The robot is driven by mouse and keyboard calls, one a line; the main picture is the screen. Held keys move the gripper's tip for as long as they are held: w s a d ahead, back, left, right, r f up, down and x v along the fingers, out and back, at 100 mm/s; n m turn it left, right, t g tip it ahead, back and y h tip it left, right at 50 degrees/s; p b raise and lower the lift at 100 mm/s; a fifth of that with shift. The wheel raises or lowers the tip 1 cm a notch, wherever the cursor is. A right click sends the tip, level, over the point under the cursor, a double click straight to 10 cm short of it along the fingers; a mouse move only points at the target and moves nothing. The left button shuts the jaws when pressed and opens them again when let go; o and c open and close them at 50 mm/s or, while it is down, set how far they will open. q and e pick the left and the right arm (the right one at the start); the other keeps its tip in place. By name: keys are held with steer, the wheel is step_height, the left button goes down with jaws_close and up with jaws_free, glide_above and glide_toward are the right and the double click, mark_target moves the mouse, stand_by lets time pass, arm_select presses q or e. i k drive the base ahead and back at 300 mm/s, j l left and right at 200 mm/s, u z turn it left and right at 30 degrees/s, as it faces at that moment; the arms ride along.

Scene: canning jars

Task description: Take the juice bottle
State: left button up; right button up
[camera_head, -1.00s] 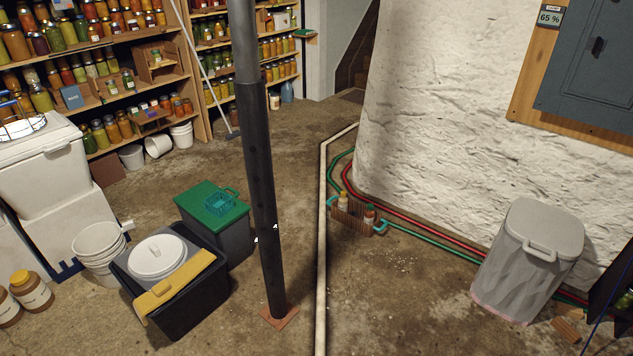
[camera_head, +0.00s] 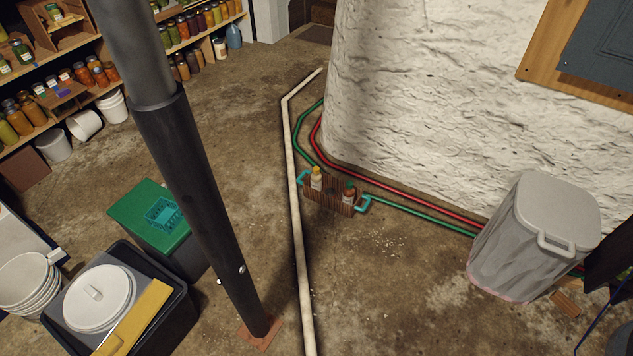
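A small brown wooden crate (camera_head: 325,204) with teal handles stands on the concrete floor by the white wall. Two small bottles stand in it. Neither of my grippers shows in the head view.
A dark post (camera_head: 202,186) rises on the left. A white pipe (camera_head: 297,230) and red and green hoses (camera_head: 408,203) run along the floor. A grey bin (camera_head: 535,238) stands right; a green-lidded box (camera_head: 134,215) and black tub (camera_head: 170,325) stand left. Floor before the crate is mostly clear.

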mark_target(315, 179)
steer(key=u, duration=0.35)
steer(key=i+l+u, duration=0.2)
steer(key=u, duration=0.15)
steer(key=i+l+u, duration=0.3)
steer(key=l+u, duration=0.15)
steer(key=u, duration=0.2)
steer(key=i+l, duration=0.05)
